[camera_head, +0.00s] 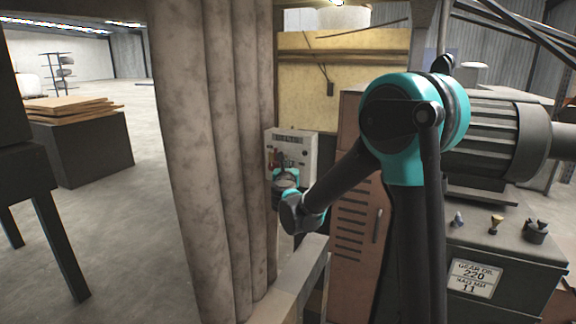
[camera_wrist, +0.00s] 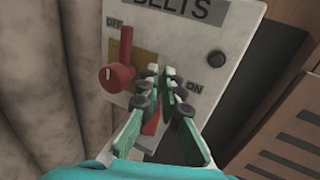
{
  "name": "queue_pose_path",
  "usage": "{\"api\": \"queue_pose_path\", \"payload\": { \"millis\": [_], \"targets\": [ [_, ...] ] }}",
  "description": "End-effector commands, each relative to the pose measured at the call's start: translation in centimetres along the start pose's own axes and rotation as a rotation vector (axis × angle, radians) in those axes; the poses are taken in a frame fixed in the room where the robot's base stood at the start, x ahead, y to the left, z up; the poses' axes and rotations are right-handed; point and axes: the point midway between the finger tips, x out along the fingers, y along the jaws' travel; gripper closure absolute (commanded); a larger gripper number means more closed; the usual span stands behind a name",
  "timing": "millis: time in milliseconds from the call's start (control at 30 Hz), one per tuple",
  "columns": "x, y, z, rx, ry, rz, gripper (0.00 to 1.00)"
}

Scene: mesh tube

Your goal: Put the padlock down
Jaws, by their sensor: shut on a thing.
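My gripper (camera_wrist: 167,88) is shut in front of a pale control panel (camera_wrist: 215,25) marked BELTS, with its fingertips close together. A small red piece (camera_wrist: 151,124) shows between the fingers and looks like part of the padlock; most of it is hidden by the fingers. In the head view my gripper (camera_head: 286,171) is small and in front of the same panel (camera_head: 305,150), and the padlock cannot be made out there. The gap between the gripper and the panel is hard to judge.
A red lever (camera_wrist: 118,76) stands on the panel, left of my fingers, between OFF and ON. Thick mesh tubes (camera_head: 205,150) rise close on the left. A brown vented locker (camera_head: 350,235) stands on the right. A pale ledge (camera_head: 306,270) lies below.

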Motion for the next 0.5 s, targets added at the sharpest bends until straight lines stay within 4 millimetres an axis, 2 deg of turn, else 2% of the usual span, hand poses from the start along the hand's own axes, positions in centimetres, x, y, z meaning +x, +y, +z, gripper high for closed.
{"api": "queue_pose_path", "payload": {
  "millis": [67,100,233,500],
  "targets": [
    [0.00,0.00,-0.23,0.000,0.000,0.000,1.00],
    [0.00,0.00,-0.18,0.000,0.000,0.000,0.90],
    [0.00,0.00,-0.17,0.000,0.000,0.000,0.74],
    [0.00,0.00,-0.13,0.000,0.000,0.000,0.74]
  ]
}}
